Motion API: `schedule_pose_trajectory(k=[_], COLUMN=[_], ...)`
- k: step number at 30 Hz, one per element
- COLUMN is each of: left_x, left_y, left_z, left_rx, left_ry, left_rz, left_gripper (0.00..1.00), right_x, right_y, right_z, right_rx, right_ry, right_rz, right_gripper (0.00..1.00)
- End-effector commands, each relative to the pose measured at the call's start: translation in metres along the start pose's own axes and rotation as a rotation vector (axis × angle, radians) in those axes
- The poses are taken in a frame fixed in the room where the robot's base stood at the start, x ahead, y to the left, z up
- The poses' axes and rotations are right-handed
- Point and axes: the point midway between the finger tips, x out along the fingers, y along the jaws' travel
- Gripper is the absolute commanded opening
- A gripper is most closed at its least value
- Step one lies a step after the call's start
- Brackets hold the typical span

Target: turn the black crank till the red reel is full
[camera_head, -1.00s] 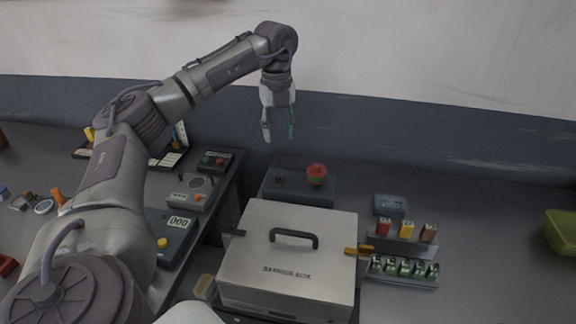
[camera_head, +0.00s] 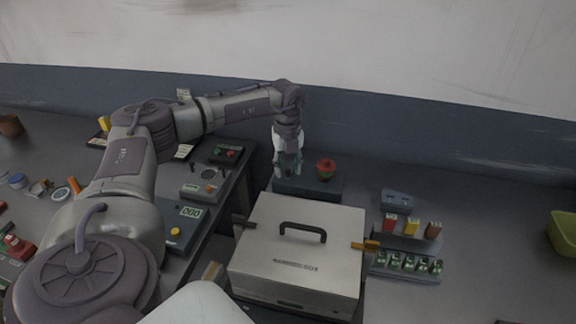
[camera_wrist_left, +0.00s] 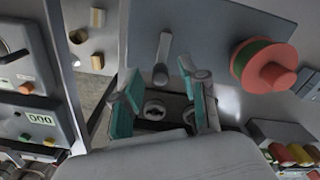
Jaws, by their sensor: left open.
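The red reel (camera_head: 326,164) sits on top of a dark box (camera_head: 325,187) behind the metal case. In the left wrist view the reel (camera_wrist_left: 277,78) shows red flanges with a green band between them. A dark grey crank (camera_wrist_left: 161,62) with an upright handle stands on the same box, left of the reel. My left gripper (camera_head: 287,170) is above the box's left part and hides the crank in the head view. In the left wrist view the open gripper (camera_wrist_left: 161,84) has its teal fingers on either side below the crank. Contact cannot be told. My right gripper is not in view.
A large metal case (camera_head: 300,250) with a black handle stands in front of the box. A rack of coloured blocks (camera_head: 411,228) is to the right. Devices with dials and buttons (camera_head: 205,183) lie on the left table. A green bin (camera_head: 563,232) is at far right.

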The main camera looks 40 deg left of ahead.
Motion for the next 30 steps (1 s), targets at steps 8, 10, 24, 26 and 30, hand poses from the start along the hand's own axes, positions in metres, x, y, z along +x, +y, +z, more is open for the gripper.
schedule_pose_trajectory(k=[8,10,24,26,30], left_x=[-0.0003,-0.0004,-0.0010,-0.0010,-0.0010], left_y=[-0.0002,-0.0002,0.0009,0.0016,0.0042], left_z=[-0.0001,-0.0001,0.0008,0.0013,0.0031], left_rx=[0.000,0.000,0.050,0.078,0.168], left_ry=[0.000,0.000,0.001,0.001,0.001], left_rz=[0.000,0.000,-0.002,-0.002,-0.001], left_gripper=[0.17,0.05,0.00,0.00,0.00], right_x=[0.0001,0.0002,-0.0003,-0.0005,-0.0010], right_y=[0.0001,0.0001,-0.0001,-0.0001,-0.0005], right_z=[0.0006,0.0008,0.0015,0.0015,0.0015], right_rx=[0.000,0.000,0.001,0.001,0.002], right_ry=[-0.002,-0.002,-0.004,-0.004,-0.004], right_rz=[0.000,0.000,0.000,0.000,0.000], right_gripper=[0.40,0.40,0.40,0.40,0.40])
